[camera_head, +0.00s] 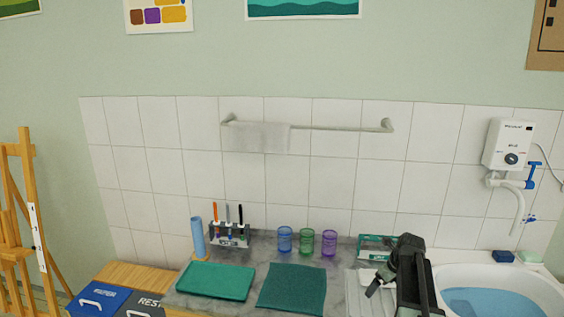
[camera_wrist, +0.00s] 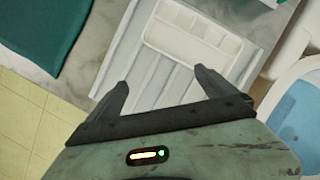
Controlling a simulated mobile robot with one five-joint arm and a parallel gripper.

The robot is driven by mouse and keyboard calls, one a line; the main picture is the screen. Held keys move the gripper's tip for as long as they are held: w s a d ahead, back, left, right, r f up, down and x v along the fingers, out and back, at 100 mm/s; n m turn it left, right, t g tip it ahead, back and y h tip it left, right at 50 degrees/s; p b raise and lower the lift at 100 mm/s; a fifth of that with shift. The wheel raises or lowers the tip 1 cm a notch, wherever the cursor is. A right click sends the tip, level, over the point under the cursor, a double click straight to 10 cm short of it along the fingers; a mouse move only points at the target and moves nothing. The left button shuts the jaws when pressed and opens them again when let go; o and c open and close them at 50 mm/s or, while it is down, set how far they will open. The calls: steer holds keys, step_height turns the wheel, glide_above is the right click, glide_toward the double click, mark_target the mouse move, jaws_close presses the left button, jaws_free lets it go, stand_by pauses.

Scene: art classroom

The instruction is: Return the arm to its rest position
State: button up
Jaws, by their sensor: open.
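My gripper (camera_wrist: 160,92) is open in the wrist view, with its two dark fingers apart and nothing between them. Below it is a white ribbed draining board (camera_wrist: 160,75) with a pale rectangular dish (camera_wrist: 196,36) on it. In the head view my gripper (camera_head: 376,286) hangs at the lower right, over the draining board and left of the sink. My arm partly hides the board and the green-and-white box behind it.
The basin (camera_head: 540,285) with blue water is at the right. A green tray (camera_head: 215,281) and a teal cloth (camera_head: 292,289) lie on the counter. Three coloured cups (camera_head: 306,242) and a brush rack (camera_head: 230,235) stand along the wall. A towel (camera_head: 258,137) hangs above.

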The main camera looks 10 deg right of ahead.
steer(key=a+n, duration=0.1)
steer(key=a, duration=0.4)
steer(key=a+f+n, duration=0.1)
steer(key=a+n, duration=0.1)
steer(key=a, duration=0.3)
steer(key=a+n+b, duration=0.1)
steer(key=a+n, duration=0.1)
steer(key=a, duration=0.3)
steer(key=shift+f+g, duration=0.4)
steer(key=s+a+n, duration=0.1)
steer(key=a+n, duration=0.2)
steer(key=a, duration=0.1)
steer(key=s+a+f+n, duration=0.1)
steer(key=s+a+n, duration=0.1)
steer(key=a, duration=0.3)
steer(key=s+a+n+g+b, duration=0.1)
steer(key=a+n, duration=0.2)
steer(key=a, duration=0.1)
steer(key=shift+s+a+f+n, duration=0.25)
steer(key=shift+s+a+n, duration=0.05)
steer(key=shift+s+a, duration=0.05)
steer(key=s+a+n+g, duration=0.1)
steer(key=s+n, duration=0.3)
steer(key=n, duration=0.5)
steer(key=s+a+n+g+h, duration=0.1)
steer(key=s+n, duration=0.4)
steer(key=n, duration=0.4)
steer(key=shift+s+a+f, duration=0.2)
steer(key=shift+a+f, duration=0.05)
steer(key=shift+a, duration=0.15)
